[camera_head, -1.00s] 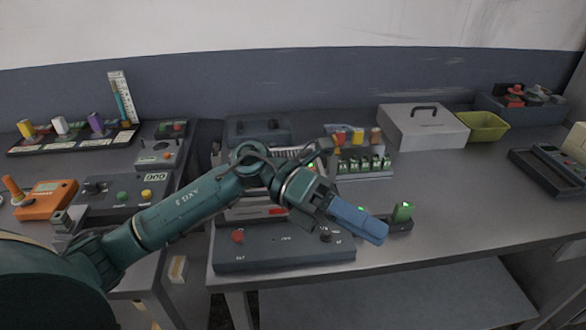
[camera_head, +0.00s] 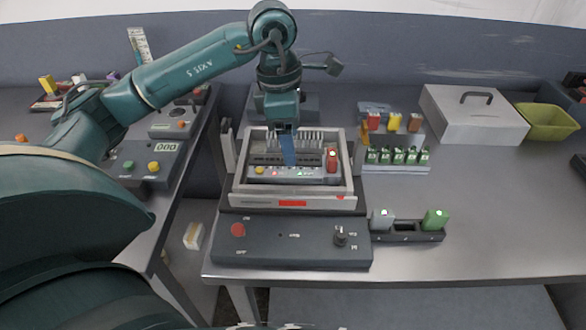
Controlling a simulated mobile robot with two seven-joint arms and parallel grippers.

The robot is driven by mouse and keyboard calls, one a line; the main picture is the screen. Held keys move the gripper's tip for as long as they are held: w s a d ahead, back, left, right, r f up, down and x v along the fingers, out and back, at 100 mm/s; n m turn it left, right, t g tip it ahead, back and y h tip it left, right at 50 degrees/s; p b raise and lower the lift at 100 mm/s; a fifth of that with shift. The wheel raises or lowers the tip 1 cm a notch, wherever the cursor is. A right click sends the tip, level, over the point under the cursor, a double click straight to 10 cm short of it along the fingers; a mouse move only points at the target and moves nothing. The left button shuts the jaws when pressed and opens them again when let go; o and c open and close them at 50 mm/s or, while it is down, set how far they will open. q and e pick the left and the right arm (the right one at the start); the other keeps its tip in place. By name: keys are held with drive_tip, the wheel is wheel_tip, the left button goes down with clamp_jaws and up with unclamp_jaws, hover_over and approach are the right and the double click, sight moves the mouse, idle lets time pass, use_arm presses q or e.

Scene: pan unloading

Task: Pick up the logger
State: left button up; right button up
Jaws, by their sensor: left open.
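A small upright red block with a light on top (camera_head: 332,160), which looks like the logger, stands at the right inside the pale pan (camera_head: 237,197). A grey block (camera_head: 382,219) and a green block (camera_head: 436,219) of similar shape stand in a dark holder (camera_head: 405,237) at the pan's front right, with a gap between them. My left gripper (camera_head: 289,160) points down over the pan, left of the red block and apart from it. It is open, its blue fingers seen edge-on with nothing visible between them. My right gripper is not in view.
A dark control box with a red button (camera_head: 238,230) and a knob lies in front of the pan. Behind right are a rack of small green units (camera_head: 398,157), a grey case (camera_head: 475,115) and a green bin (camera_head: 548,122). The bench at right (camera_head: 500,190) is clear.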

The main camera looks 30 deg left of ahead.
sight(294, 171)
use_arm(q)
drive_tip(key=shift+d+f+p, duration=0.15)
drive_tip(key=shift+f+p, duration=0.15)
drive_tip(key=shift+f, duration=1.2)
drive_tip(key=shift+d+f+p, duration=0.1)
drive_tip(key=shift+f+p, duration=0.2)
drive_tip(key=shift+f, duration=1.2)
drive_tip(key=shift+c, duration=0.5)
drive_tip(key=shift+w, duration=0.1)
drive_tip(key=c, duration=0.7)
drive_tip(key=shift+o, duration=0.2)
drive_tip(key=shift+r, duration=0.1)
